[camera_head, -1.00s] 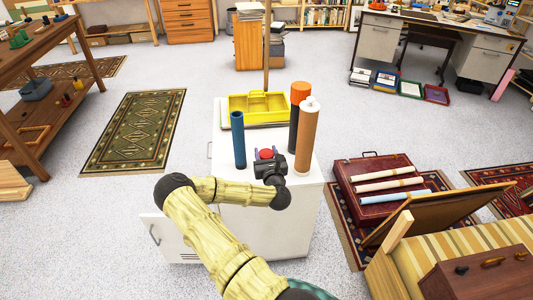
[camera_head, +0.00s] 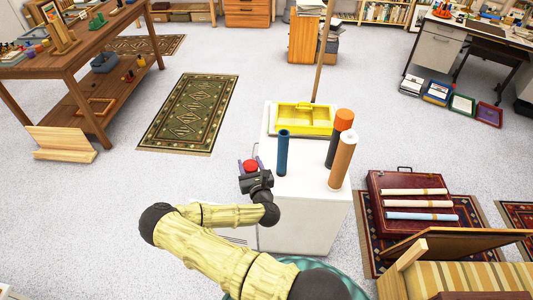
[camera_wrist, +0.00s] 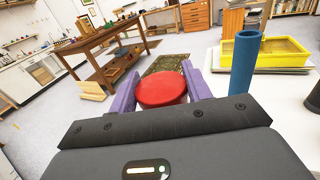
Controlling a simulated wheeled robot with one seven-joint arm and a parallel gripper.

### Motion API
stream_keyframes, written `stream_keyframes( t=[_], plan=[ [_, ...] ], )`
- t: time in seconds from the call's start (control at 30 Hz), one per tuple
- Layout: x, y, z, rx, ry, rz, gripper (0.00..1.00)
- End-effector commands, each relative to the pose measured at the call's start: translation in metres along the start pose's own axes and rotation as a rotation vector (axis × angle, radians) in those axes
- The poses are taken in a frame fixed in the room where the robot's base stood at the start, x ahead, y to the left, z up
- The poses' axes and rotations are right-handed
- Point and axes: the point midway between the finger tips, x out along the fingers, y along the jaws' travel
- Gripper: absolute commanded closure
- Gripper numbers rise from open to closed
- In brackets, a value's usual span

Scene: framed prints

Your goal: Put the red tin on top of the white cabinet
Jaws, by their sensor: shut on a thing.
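The red tin (camera_head: 250,165) is held between the purple fingers of my gripper (camera_head: 251,170). In the wrist view the tin's round red top (camera_wrist: 162,88) shows between both fingers (camera_wrist: 160,90); its lower part is mostly hidden. The white cabinet (camera_head: 308,190) stands to the right of my gripper in the head view, and my arm hides part of its front. The tin appears just off the left edge of the cabinet top, raised; its exact height is unclear. In the wrist view the cabinet top (camera_wrist: 285,90) is at the right.
On the cabinet stand a blue tube (camera_head: 283,153), a dark tube with an orange cap (camera_head: 343,120), a brown tube (camera_head: 342,162) and a yellow tray (camera_head: 303,119). The front middle of its top looks clear. A red case (camera_head: 380,182) lies right; a rug (camera_head: 190,112) lies left.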

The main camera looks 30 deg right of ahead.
Motion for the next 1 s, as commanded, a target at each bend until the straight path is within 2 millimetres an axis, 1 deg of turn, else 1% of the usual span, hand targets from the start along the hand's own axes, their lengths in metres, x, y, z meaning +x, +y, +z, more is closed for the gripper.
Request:
stream_keyframes(
  t=[0.03, 0.3, 0.43, 0.5, 0.6, 1.0],
  plan=[
    [-0.004, 0.014, 0.020, -0.003, 0.001, 0.022, 0.82],
    [-0.031, 0.070, 0.064, -0.014, 0.000, 0.118, 0.82],
    [-0.042, 0.088, 0.078, -0.020, -0.002, 0.153, 0.82],
    [-0.046, 0.094, 0.082, -0.021, -0.003, 0.164, 0.82],
    [-0.049, 0.098, 0.082, -0.022, -0.003, 0.172, 0.82],
    [-0.049, 0.097, 0.080, -0.022, -0.004, 0.169, 0.82]
  ],
)
